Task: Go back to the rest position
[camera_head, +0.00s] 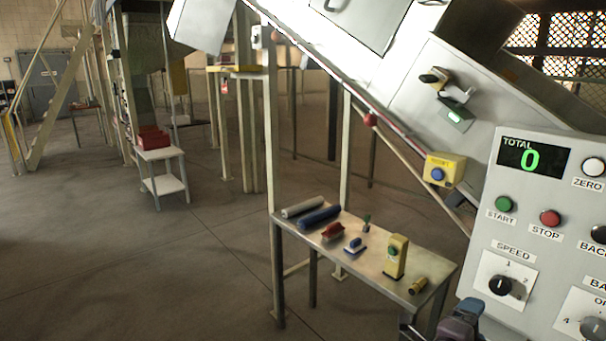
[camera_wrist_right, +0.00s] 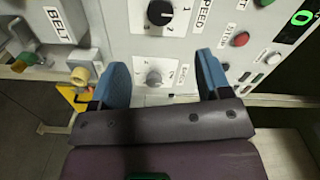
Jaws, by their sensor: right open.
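My right gripper (camera_head: 474,310) shows at the bottom edge of the head view, in front of the lower left of a grey control panel (camera_head: 525,240). In the right wrist view its two blue fingers (camera_wrist_right: 165,82) are spread apart with nothing between them. They point at the panel, on either side of a lower black-and-silver knob (camera_wrist_right: 155,76); I cannot tell how close they are to it. My left gripper is in neither view.
The panel has a green display (camera_head: 533,158), a start button (camera_head: 504,204), a stop button (camera_head: 550,217) and a speed knob (camera_head: 500,285). A metal table (camera_head: 375,268) with several small items stands left of it. The floor (camera_head: 130,260) further left is clear.

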